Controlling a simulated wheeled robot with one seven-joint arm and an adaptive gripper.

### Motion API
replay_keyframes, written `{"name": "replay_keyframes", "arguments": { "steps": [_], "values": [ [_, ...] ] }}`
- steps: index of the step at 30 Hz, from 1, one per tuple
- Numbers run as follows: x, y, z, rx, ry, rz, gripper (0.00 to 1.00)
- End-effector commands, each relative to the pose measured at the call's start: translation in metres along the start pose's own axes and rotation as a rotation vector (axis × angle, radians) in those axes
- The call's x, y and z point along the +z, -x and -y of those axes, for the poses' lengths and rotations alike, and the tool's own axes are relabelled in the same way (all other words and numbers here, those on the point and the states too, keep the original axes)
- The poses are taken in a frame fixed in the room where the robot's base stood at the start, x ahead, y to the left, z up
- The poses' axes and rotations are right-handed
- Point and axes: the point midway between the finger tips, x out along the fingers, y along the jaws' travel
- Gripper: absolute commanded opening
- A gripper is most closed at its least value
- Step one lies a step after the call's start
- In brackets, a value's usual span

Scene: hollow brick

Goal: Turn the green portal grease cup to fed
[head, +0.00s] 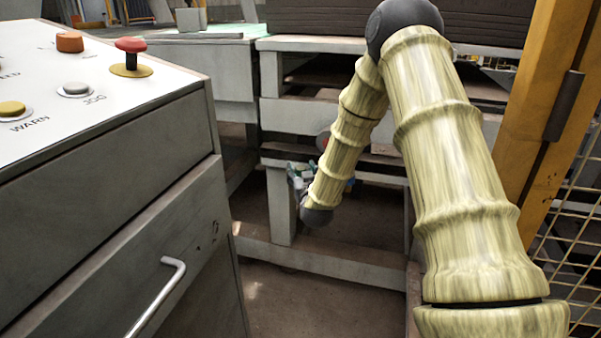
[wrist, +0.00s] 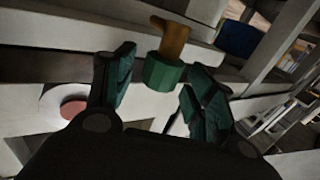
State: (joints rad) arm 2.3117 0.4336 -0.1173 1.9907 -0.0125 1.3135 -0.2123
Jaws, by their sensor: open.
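The green grease cup (wrist: 163,74) shows in the wrist view as a faceted green body on a brown-orange stem, in front of pale frame beams. My gripper (wrist: 160,60) is open, with one dark green finger on each side of the cup. Gaps show between the cup and both fingers; I cannot tell how deep the cup sits between them. In the head view my gripper (head: 303,176) is small and partly hidden by my arm at the grey frame, and the cup cannot be made out clearly. No marking for fed is readable.
A red round part on a white disc (wrist: 72,108) lies left of my gripper. A blue part (wrist: 238,39) is at upper right. In the head view, a control desk (head: 110,170) with buttons stands at left. A yellow post (head: 545,100) and mesh stand at right.

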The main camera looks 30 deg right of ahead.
Motion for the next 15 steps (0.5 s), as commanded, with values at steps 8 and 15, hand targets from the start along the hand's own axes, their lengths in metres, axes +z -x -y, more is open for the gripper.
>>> {"name": "replay_keyframes", "arguments": {
  "steps": [8,15],
  "values": [
    [-0.0003,-0.0138,0.0001,0.000,0.000,0.000,0.55],
    [-0.0004,-0.0139,0.0002,0.000,0.000,0.000,0.53]
  ]
}}
